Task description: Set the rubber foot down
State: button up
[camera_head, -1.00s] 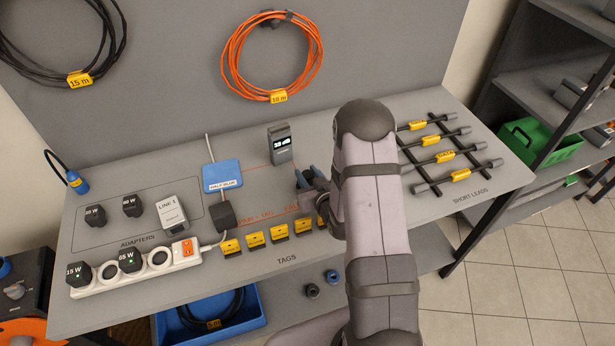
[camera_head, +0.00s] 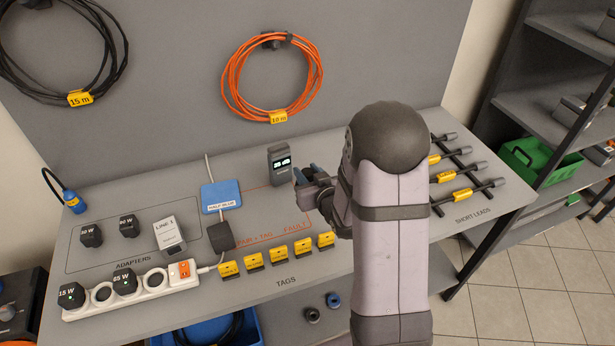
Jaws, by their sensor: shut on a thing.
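My gripper (camera_head: 302,180) is over the rear middle of the bench, just right of the grey handheld meter (camera_head: 280,166). Its blue-grey fingers point left and are shut on the rubber foot. The foot itself is hidden by the fingers and wrist, so its shape does not show. I cannot tell the exact height of the gripper over the bench top (camera_head: 365,284).
A blue pad (camera_head: 221,194) and a dark block (camera_head: 222,237) on a cable lie left of the gripper. Several yellow tags (camera_head: 278,256) line the front. A white power strip (camera_head: 140,290) is front left. Short leads (camera_head: 465,172) lie on a rack at right.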

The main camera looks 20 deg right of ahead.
jog(key=shift+m+h, duration=0.3)
jog(key=shift+h, duration=0.1)
jog(key=d+f, duration=0.1)
jog(key=d+f+b, duration=0.1)
jog(key=f, duration=0.1)
jog(key=d+f+b, duration=0.1)
jog(key=shift+s+f, duration=0.15)
jog(key=shift+s, duration=0.15)
jog(key=w+d+r+y+b, duration=0.1)
jog(key=w+d+r, duration=0.1)
jog(key=w, duration=0.5)
jog(key=w+d+r+n+b, duration=0.1)
jog(key=w+d+r, duration=0.1)
jog(key=w, duration=0.5)
jog(key=shift+w+d+r+y, duration=0.3)
jog(key=shift+d+r+y, duration=0.1)
jog(key=shift+d, duration=0.35)
jog(key=shift+f, duration=0.1)
jog(key=shift+f+p, duration=1)
jog(key=shift+f, duration=3.95)
jog(key=shift+f, duration=0.1)
jog(key=shift+f, duration=0.15)
jog(key=o, duration=1.1)
